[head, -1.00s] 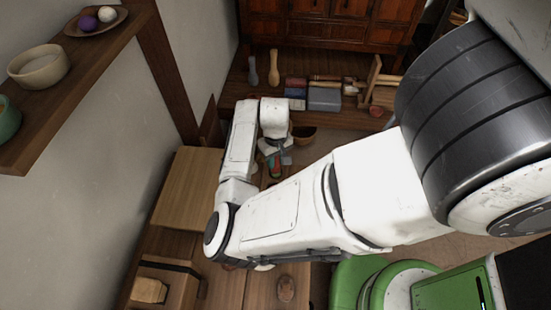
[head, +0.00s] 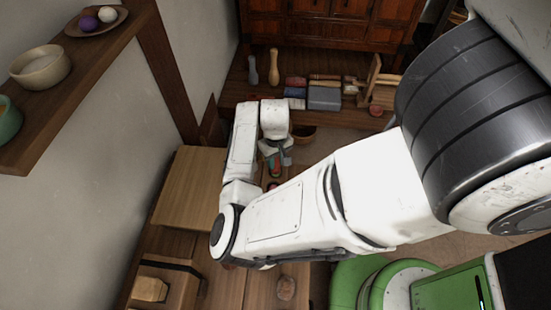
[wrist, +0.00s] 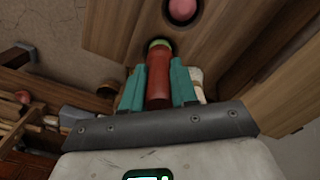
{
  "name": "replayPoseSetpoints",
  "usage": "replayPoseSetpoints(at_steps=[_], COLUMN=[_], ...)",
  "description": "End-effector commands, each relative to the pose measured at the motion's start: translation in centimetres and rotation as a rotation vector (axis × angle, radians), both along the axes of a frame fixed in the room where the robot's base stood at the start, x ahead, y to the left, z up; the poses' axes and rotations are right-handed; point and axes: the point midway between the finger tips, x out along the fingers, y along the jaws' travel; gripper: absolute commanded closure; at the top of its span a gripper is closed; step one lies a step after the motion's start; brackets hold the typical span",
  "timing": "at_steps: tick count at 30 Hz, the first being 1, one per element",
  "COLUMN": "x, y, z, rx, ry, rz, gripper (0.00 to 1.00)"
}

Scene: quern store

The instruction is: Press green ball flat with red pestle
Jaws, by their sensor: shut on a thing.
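My gripper (wrist: 159,72) has two teal fingers and is shut on the red pestle (wrist: 158,87), one finger on each side. The pestle's far end points at the green ball (wrist: 159,43), which shows as a green patch at a dark round hollow in the wooden board. The pestle hides part of the ball, and I cannot tell whether they touch or how flat the ball is. In the head view my gripper (head: 277,160) is small and partly hidden by my arm.
A pink ball (wrist: 183,9) sits in a neighbouring hollow of the board (wrist: 225,50). In the head view, a shelf behind holds a grey box (head: 324,98) and a pale wooden pestle (head: 274,66). A wooden bowl (head: 303,134) stands right of my gripper.

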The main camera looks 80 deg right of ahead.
Motion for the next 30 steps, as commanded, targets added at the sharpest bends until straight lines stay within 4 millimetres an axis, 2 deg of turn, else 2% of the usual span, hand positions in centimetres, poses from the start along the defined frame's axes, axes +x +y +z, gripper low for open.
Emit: replayPoseSetpoints(at_steps=[11,30], x=[0.04,0.0], y=[0.0,0.04], z=[-0.62,-0.44], rx=[0.0,0.0], ry=[0.0,0.0], rz=[0.002,0.001], gripper=[1.0,1.0])
